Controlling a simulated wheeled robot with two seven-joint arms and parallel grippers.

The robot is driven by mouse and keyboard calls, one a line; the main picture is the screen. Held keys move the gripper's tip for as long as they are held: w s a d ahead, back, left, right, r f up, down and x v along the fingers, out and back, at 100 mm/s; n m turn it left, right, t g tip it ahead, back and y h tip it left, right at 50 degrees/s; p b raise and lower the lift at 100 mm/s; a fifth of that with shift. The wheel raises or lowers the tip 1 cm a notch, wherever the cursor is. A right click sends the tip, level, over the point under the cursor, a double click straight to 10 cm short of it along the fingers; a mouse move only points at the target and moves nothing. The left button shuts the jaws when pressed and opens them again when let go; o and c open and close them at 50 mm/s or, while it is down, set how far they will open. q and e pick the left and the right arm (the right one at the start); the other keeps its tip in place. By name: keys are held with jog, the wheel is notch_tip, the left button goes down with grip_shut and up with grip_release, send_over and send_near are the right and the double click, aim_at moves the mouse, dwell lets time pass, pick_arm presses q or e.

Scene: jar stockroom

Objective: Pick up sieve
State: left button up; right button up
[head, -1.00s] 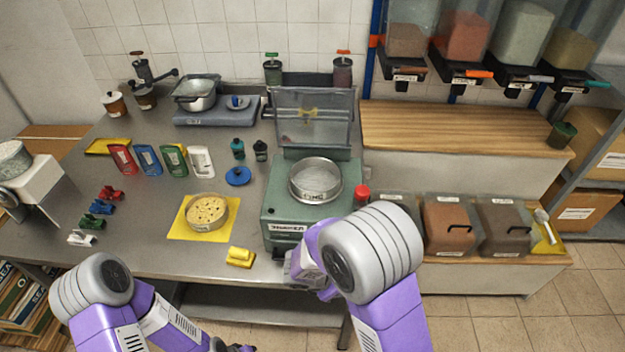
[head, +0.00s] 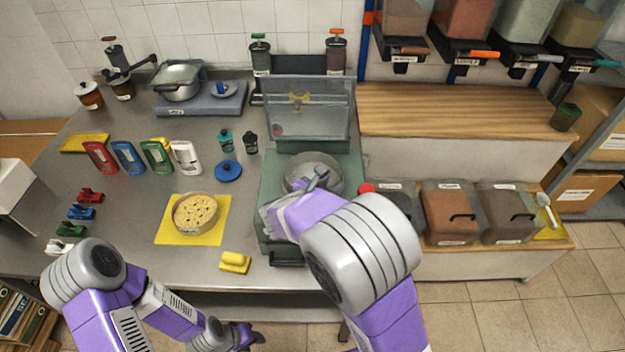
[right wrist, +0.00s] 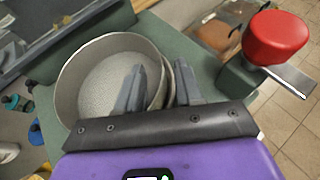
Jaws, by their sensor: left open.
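The sieve (head: 300,169), a round grey metal pan with a mesh floor, sits on the green shaker (head: 271,190). My right arm hides its front in the head view. In the right wrist view the sieve (right wrist: 85,75) fills the left middle. My right gripper (right wrist: 160,70) straddles the sieve's near wall, one finger inside and one outside, with the fingers apart. In the head view my right gripper (head: 318,178) is at the sieve's front rim. My left gripper (head: 243,338) is open and low at the bottom edge, in front of the table.
A red knob (right wrist: 276,37) stands right of the sieve. The shaker's clear lid (head: 308,105) is raised behind it.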

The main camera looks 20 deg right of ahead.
jog(key=shift+w+d+f, duration=0.15)
jog(key=shift+w+d, duration=0.1)
jog(key=shift+c, duration=0.3)
grip_shut()
